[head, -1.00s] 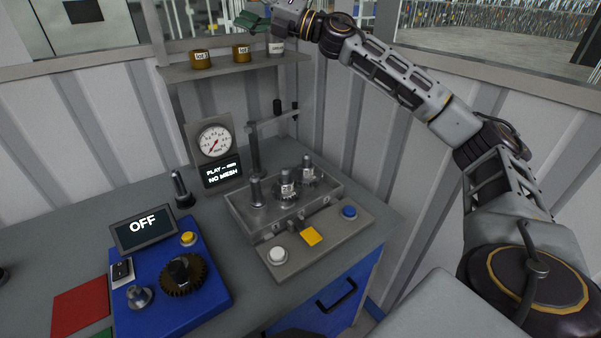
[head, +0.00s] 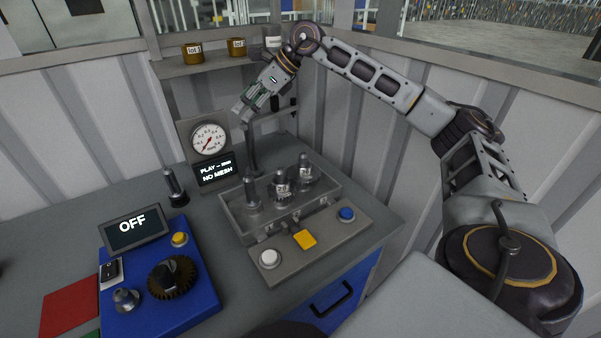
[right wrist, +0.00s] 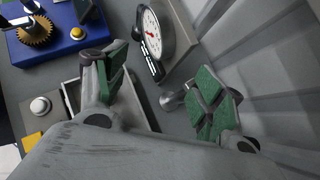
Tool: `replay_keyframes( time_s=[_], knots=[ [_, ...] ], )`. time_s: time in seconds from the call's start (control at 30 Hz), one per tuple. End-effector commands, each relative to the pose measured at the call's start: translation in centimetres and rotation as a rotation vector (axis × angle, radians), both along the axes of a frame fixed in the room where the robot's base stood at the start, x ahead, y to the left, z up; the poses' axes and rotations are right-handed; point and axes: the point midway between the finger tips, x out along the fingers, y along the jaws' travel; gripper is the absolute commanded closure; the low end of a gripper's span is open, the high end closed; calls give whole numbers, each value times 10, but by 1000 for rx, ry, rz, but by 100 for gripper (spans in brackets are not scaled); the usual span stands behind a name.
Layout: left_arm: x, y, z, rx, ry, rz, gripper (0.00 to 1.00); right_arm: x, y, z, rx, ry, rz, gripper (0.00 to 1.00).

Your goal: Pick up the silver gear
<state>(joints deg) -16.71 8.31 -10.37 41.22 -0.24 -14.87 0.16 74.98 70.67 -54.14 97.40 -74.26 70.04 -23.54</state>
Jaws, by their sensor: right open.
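A grey toothed gear (head: 281,187) with a white label sits on a post in the open grey gearbox housing (head: 234,222). A second labelled grey part (head: 305,175) is on the post to its right. I cannot tell for sure which is the silver gear. My right gripper (head: 250,108) is above and behind the housing, near the gauge. In the right wrist view its green-padded fingers (right wrist: 165,92) are apart and empty, and they hide most of the housing. My left gripper is not in view.
A pressure gauge (head: 208,139) and a sign reading NO MESH (head: 215,173) stand behind the housing. A blue unit (head: 198,292) at front left carries a brown gear (head: 172,277) and an OFF display (head: 133,226). A shelf (head: 185,68) with cups is on the wall.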

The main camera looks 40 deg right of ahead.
Motion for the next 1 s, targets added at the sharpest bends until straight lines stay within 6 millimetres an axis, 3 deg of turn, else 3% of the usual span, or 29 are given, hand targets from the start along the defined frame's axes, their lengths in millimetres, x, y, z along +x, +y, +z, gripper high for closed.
replay_keyframes(
  time_s=[0.3, 0.6, 0.8, 1.0],
  knots=[
    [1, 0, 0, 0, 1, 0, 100, -30, -55, -44, -372, 102, 129, 31],
    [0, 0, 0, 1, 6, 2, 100, -71, -103, -63, -634, 254, 298, 31],
    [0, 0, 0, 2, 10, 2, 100, -100, -117, -66, -712, 344, 460, 31],
    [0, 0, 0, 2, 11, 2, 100, -105, -120, -66, -737, 335, 558, 31]
  ],
)
